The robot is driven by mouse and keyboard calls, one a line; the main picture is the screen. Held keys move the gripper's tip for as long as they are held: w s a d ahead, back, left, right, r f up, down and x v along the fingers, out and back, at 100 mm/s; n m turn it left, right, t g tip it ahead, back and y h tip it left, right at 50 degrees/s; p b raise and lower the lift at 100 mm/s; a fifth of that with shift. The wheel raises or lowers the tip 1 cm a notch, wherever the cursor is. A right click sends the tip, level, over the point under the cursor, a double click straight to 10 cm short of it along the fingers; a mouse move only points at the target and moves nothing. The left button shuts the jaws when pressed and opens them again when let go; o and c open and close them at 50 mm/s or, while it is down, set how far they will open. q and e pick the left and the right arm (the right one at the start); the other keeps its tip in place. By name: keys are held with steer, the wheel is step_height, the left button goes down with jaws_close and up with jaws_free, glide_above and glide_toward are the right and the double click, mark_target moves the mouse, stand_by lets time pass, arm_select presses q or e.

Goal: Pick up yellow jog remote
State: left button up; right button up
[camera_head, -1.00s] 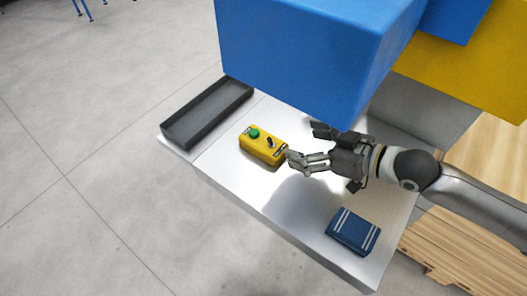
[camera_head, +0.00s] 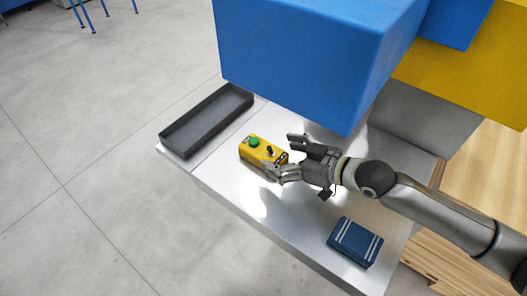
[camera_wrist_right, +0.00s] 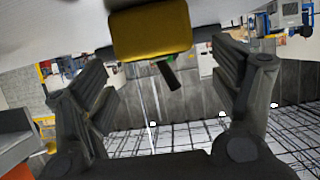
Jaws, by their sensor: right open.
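The yellow jog remote (camera_head: 258,148) lies on the pale metal table, with a green button and a black switch on top. In the right wrist view the yellow remote (camera_wrist_right: 151,32) shows at the top, ahead of and between the two fingers. My right gripper (camera_head: 282,155) is open at the remote's right end, one finger at its near side and one beyond its far side. In the right wrist view the open fingers (camera_wrist_right: 165,75) have nothing between their pads. I cannot tell whether a finger touches the remote. My left gripper is not in view.
A dark grey tray (camera_head: 190,133) lies at the table's left end. A blue box with pale stripes (camera_head: 355,242) lies near the right front. A large blue block (camera_head: 290,60) overhangs the back of the table (camera_head: 240,195). The table's front edge is close by.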

mark_target(273, 152)
steer(key=p+x, duration=0.1)
steer(key=x, duration=0.2)
steer(key=shift+w+a, duration=0.2)
steer(key=shift+w+a+f, duration=0.2)
steer(key=shift+a+f, duration=0.05)
steer(key=shift+a, duration=0.1)
steer(key=c, duration=1.3)
steer(key=shift+r, duration=0.1)
